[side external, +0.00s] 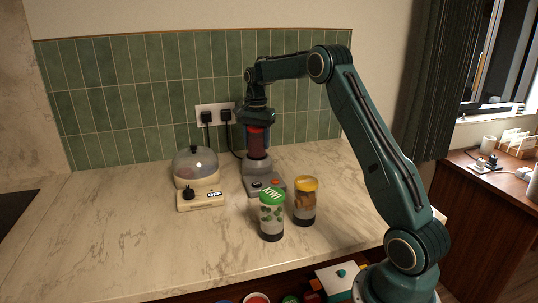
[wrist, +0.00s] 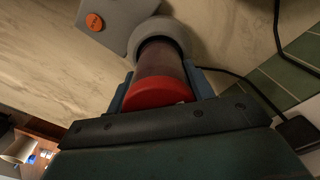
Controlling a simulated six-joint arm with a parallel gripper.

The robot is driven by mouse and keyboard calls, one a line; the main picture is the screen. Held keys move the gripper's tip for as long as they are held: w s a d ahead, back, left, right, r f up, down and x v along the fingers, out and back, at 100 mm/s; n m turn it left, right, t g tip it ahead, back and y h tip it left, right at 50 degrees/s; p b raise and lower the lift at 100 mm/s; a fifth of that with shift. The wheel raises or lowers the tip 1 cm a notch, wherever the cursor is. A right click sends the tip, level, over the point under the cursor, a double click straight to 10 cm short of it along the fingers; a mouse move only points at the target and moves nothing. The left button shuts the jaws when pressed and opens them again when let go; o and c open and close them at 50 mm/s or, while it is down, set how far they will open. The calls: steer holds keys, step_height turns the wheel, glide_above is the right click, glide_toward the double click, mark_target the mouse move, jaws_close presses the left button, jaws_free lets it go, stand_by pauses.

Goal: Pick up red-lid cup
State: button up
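The red-lid cup (side external: 257,146) stands upright on the grey blender-like base (side external: 252,181), its lower end at the base's round collar. In the wrist view the cup's red lid (wrist: 160,93) faces the camera, with its dark, see-through body (wrist: 160,60) running into the grey collar. My gripper (side external: 257,132) is over the top of the cup, pointing down. In the wrist view the fingers of my gripper (wrist: 160,88) lie on both sides of the cup, very close to it. Whether they press on it is not clear.
A green-lid kiwi cup (side external: 271,216) and a yellow-lid cup (side external: 304,202) stand in front of the base. A cream appliance with a clear dome (side external: 196,170) is to the left. Wall sockets with black plugs (side external: 216,115) and a cable are behind. The counter's left is clear.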

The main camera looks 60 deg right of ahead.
steer(key=c, duration=0.7)
steer(key=shift+r, duration=5.05)
